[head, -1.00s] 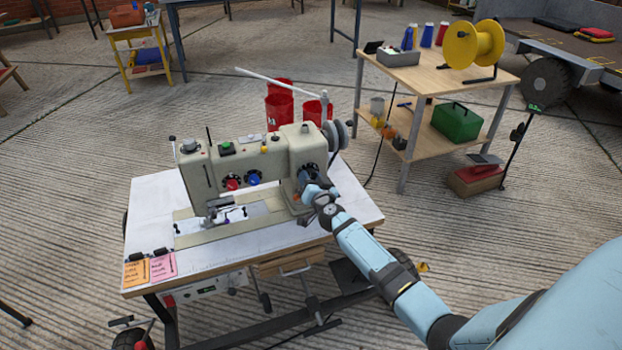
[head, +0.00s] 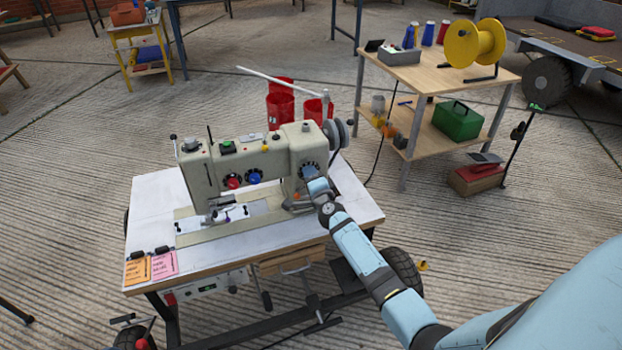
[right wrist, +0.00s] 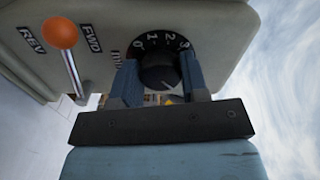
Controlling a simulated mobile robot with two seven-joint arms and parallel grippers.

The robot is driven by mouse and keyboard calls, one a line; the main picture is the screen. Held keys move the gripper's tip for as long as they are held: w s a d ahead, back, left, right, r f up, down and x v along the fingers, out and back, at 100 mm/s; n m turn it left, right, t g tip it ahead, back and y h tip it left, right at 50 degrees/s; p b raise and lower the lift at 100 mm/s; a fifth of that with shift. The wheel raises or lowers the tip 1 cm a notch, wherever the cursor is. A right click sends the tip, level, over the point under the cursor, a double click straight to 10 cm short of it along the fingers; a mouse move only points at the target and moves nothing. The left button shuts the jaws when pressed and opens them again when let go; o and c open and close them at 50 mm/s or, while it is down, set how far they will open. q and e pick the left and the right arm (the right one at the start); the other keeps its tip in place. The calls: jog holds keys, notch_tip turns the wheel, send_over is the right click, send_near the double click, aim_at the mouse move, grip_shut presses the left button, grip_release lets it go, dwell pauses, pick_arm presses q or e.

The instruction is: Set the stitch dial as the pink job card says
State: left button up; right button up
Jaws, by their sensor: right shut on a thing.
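The beige sewing machine (head: 240,162) stands on a white-topped table. Its black stitch dial (right wrist: 160,52), with white numbers 0 to 3 readable around the rim, is on the right end of its front; it also shows in the head view (head: 309,166). My right gripper (right wrist: 158,78) is shut on the dial's knob, one finger on each side. Which number is set I cannot tell. The pink job card (head: 164,264) lies at the table's front left corner under a black clip; its writing is too small to read. My left gripper is out of view.
An orange-knobbed lever (right wrist: 64,45) marked REV and FWD sits left of the dial. Red and blue knobs (head: 254,177) are on the machine's front. An orange card (head: 137,270) lies beside the pink one. A wooden side table (head: 440,75) stands behind right.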

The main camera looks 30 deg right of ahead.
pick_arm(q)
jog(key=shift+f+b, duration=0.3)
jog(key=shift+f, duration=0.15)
pick_arm(e)
jog(key=m, duration=0.5)
jog(key=shift+r, duration=0.1)
jog(key=o, duration=0.9)
jog(key=shift+o, duration=0.2)
jog(key=shift+s, duration=0.1)
pick_arm(q)
jog(key=p, duration=0.2)
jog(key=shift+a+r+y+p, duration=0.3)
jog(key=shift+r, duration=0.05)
pick_arm(e)
jog(key=v, duration=1.3)
jog(key=shift+s, duration=0.35)
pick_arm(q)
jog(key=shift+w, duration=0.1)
